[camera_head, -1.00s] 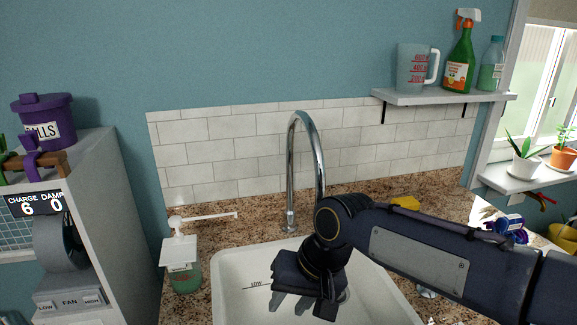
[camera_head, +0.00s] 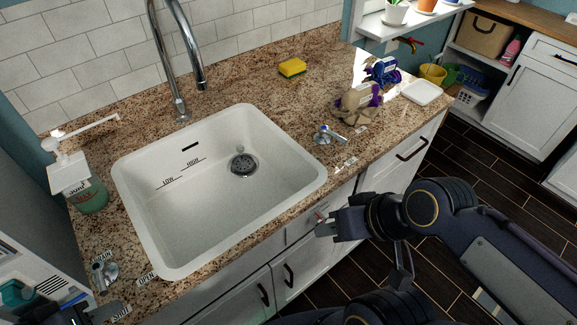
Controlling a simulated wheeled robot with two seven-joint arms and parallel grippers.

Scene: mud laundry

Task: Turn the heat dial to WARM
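A small metal handle with a blue part (camera_head: 329,135) stands on the counter to the right of the sink. Small labels lie beside it, too small to read, so I cannot tell for sure that it is the heat dial or where it is set. My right gripper (camera_head: 324,227) is in front of the counter's front edge, below and apart from this handle. Its finger gap is not clear. My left gripper (camera_head: 100,313) shows only partly at the bottom left, near the SHUT label. Its opening cannot be made out.
The white sink (camera_head: 190,232) is empty, with a curved faucet (camera_head: 165,60) behind it. A drain lever (camera_head: 105,273), a soap dispenser (camera_head: 88,193), a yellow sponge (camera_head: 292,68), purple-marked bundles (camera_head: 358,103) and a white dish (camera_head: 421,92) are on the counter (camera_head: 235,88).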

